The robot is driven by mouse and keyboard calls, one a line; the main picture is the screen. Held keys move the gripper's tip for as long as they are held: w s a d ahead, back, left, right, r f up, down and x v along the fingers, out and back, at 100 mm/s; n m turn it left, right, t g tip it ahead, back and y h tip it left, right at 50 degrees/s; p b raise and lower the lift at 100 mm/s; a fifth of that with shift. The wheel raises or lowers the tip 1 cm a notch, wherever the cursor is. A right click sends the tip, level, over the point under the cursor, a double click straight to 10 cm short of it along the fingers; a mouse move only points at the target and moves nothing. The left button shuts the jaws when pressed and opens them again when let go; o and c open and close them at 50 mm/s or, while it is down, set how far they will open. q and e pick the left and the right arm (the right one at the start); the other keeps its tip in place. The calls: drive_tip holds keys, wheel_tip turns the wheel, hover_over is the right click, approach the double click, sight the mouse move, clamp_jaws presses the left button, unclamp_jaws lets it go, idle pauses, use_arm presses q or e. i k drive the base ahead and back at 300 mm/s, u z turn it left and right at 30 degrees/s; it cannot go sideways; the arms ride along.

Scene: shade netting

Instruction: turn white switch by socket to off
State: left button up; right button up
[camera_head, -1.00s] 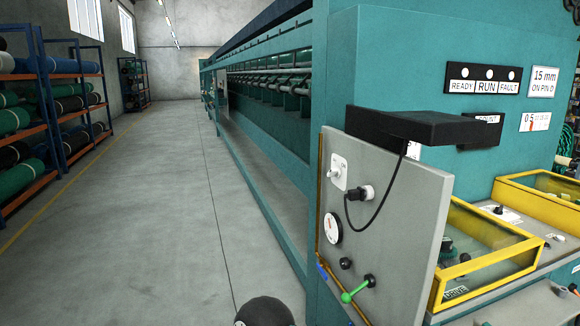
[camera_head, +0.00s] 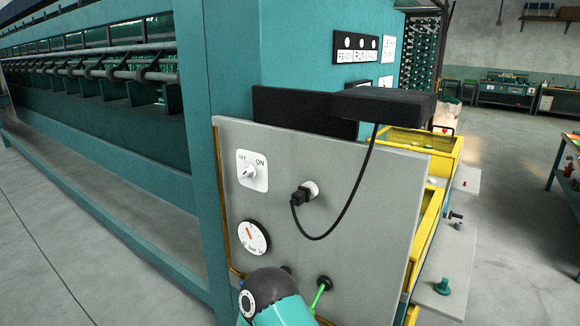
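The white switch (camera_head: 252,171) is a white plate with a small knob on the upper left of a grey panel (camera_head: 360,215). Its plate is marked OFF on the left and ON on the right. The knob is too small to tell surely which mark it points to. To its right is the round socket (camera_head: 311,188) with a black plug (camera_head: 299,197) in it. A black cable (camera_head: 352,212) loops from the plug up to a black box. Part of my arm shows at the bottom, below the switch and apart from it. Neither gripper is in view.
A round dial gauge (camera_head: 253,238) sits below the switch. A green-handled lever (camera_head: 320,293) is low on the panel. The black box (camera_head: 383,104) juts out above the panel. Yellow-framed covers (camera_head: 443,150) stand behind right. Open floor (camera_head: 500,250) lies on the right.

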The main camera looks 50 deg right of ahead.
sight(249, 172)
drive_tip(key=z, duration=0.15)
drive_tip(key=i, duration=0.55)
drive_tip(key=z, duration=0.35)
drive_tip(key=k, duration=0.9)
drive_tip(key=z, duration=0.2)
drive_tip(key=i, duration=0.9)
drive_tip(key=u, duration=0.05)
